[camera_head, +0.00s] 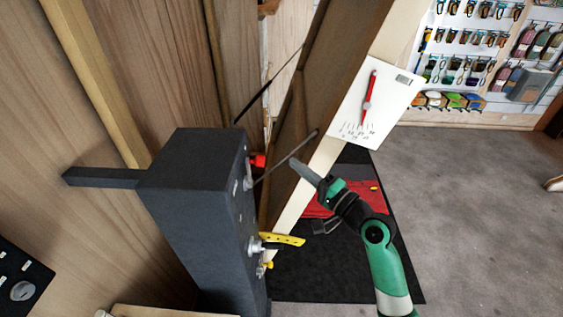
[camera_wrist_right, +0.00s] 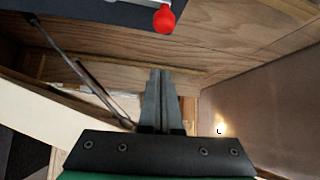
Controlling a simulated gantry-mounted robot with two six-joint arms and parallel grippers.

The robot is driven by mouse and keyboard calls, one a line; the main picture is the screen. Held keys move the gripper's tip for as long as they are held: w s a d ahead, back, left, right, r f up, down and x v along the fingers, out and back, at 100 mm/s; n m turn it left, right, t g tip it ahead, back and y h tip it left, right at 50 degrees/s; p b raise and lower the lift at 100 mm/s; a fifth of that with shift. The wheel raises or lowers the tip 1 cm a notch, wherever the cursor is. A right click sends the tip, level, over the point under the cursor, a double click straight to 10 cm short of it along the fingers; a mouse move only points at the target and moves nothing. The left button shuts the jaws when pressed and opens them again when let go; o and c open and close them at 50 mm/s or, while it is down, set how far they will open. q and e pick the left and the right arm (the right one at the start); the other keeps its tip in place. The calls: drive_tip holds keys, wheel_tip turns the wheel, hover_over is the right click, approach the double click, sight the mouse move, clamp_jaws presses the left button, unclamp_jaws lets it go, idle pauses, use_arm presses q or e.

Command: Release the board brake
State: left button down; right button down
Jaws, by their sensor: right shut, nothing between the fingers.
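A dark grey box (camera_head: 190,180) stands in front of the tilted wooden board (camera_head: 330,75). A red knob (camera_head: 258,161) sticks out from the upper part of its right face. The knob also shows at the top of the right wrist view (camera_wrist_right: 164,18). A yellow handle (camera_head: 284,239) sits lower on that face; I cannot tell which part is the brake. My right gripper (camera_head: 299,166) is shut and empty, right of the red knob and apart from it. In the wrist view its fingertips (camera_wrist_right: 160,72) lie below the knob. My left gripper is not in view.
A white angle gauge (camera_head: 385,100) with a red pointer is on the board's edge. A thin rod (camera_head: 285,160) runs between box and board, close to my right fingertips. A black mat (camera_head: 310,270) with red cloth lies below. Grey floor (camera_head: 470,220) is open at right.

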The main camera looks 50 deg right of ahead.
drive_tip(key=w+a+p, duration=0.2)
drive_tip(key=w, duration=0.5)
drive_tip(key=shift+a+r, duration=0.25)
drive_tip(key=shift+a, duration=0.15)
